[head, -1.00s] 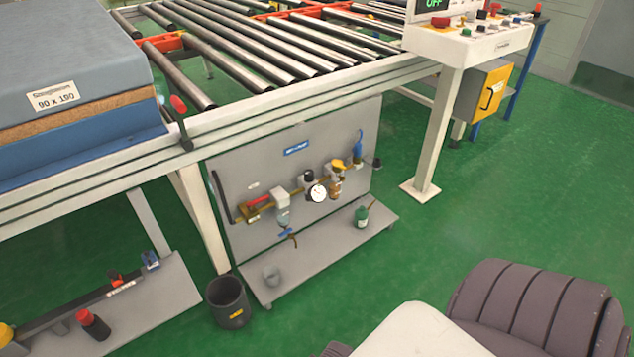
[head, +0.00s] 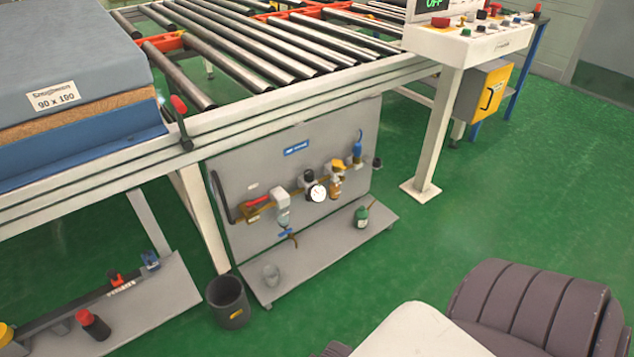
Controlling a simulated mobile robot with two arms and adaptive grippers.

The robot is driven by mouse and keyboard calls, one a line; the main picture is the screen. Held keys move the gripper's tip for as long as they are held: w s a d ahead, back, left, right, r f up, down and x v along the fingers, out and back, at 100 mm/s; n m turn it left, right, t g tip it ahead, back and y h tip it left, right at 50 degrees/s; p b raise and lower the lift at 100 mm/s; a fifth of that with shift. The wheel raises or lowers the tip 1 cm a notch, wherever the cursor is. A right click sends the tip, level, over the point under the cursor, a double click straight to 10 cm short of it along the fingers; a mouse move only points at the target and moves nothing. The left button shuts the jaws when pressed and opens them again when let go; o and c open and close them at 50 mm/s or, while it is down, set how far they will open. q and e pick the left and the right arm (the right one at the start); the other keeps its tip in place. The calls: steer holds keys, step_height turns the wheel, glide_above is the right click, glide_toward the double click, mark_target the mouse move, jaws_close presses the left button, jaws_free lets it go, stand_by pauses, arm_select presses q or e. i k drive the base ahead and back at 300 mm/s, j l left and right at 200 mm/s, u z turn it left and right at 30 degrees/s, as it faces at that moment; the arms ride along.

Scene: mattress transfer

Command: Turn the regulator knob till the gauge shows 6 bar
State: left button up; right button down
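The round white pressure gauge (head: 316,193) sits in the middle of a row of air fittings on a grey panel (head: 240,172) under the roller conveyor. Its needle is too small to read. A dark knob (head: 308,176) shows just above the gauge and appears to be the regulator knob. A filter bowl (head: 283,212) hangs left of the gauge, and a yellow-topped brass fitting (head: 337,178) is to its right. Neither of my grippers shows in the head view, and nothing touches the knob.
A dark bin (head: 229,303) stands on the floor at left. Green floor is free in front.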

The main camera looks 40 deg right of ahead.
mark_target(308, 173)
steer(key=z, duration=1.4)
